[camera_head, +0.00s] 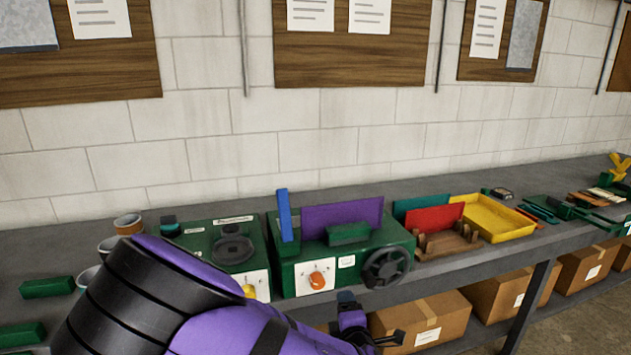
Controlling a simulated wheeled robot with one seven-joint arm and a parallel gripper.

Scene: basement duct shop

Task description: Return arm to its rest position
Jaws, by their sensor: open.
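My purple and black arm fills the lower left and middle of the head view. My gripper (382,338) is at the bottom middle, in front of the bench edge and low beside the shelf box. Its dark fingers are small in view and stand apart. I see nothing between them. It is clear of the machines on the bench. Part of my arm covers the front left of the bench.
A grey bench (470,259) runs along the block wall. It bears a green machine with a black handwheel (387,268), a second green machine (224,252), a yellow tray (497,221) and several cups. Cardboard boxes (424,318) stand on the shelf below.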

